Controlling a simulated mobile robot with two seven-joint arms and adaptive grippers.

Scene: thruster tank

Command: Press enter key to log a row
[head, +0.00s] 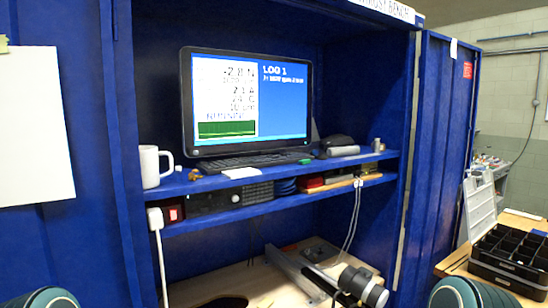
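A black keyboard (250,161) lies on the upper blue shelf, below and in front of a monitor (247,101). Its single keys, the enter key among them, are too small to make out. The monitor is lit. Its left side shows readings, the top one about -2.8 N, above a green graph, and its right blue part reads "LOG 1" with one line of small text under it. Neither of my grippers is in view; only rounded teal and dark parts of my arms show at the bottom left and bottom right corners.
A white mug (150,166) stands left of the keyboard; a small green item (306,161) lies by its right end. Blue cabinet walls (398,80) enclose the shelf on both sides. Below, a metal beam (300,272) and a dark-and-white cylinder (362,287) stand over the wooden bench.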

